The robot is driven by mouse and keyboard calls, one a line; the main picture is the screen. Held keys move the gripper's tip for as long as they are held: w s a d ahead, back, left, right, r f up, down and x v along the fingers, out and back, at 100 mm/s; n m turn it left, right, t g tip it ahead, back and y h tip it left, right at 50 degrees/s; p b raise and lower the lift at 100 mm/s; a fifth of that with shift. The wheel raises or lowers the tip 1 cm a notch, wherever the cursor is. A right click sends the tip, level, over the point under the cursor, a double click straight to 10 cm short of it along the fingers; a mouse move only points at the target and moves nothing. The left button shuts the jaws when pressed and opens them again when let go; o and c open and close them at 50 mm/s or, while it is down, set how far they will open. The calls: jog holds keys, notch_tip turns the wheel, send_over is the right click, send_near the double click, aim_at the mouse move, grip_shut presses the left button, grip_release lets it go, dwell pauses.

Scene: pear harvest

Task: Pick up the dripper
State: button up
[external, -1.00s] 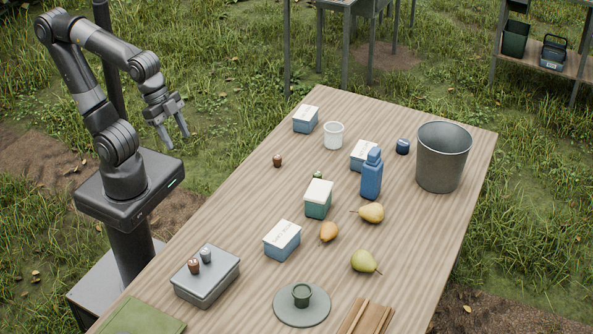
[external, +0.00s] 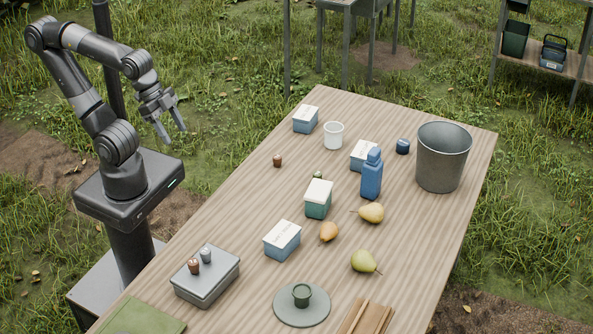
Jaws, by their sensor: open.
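A small dark green cup-like thing (external: 301,295) stands upright on a round grey-green plate (external: 286,313) near the front of the table; it looks most like the dripper, but I cannot be sure at this size. A white cup (external: 333,136) stands toward the far end. My gripper (external: 173,134) is open and empty, its fingers pointing down. It hangs in the air left of the table's edge, well apart from the dark green thing and the white cup.
On the wooden table (external: 230,225) are several boxes, a blue bottle (external: 371,178), several pears (external: 364,262), a grey bucket (external: 442,160) and a grey case (external: 207,279) with two small items on top. Wooden slats (external: 366,318) lie right of the plate. The left long edge is mostly clear.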

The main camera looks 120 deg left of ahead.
jog(key=w+a+f+g, duration=0.1)
jog(key=w+a+g, duration=0.1)
jog(key=w+a, duration=0.6)
jog(key=g, duration=0.4)
send_over(277, 156)
jog(key=shift+n, duration=0.3)
notch_tip(277, 156, down, 23)
jog(key=shift+w+f, duration=0.1)
jog(key=shift+f, duration=3.15)
jog(key=c, duration=1)
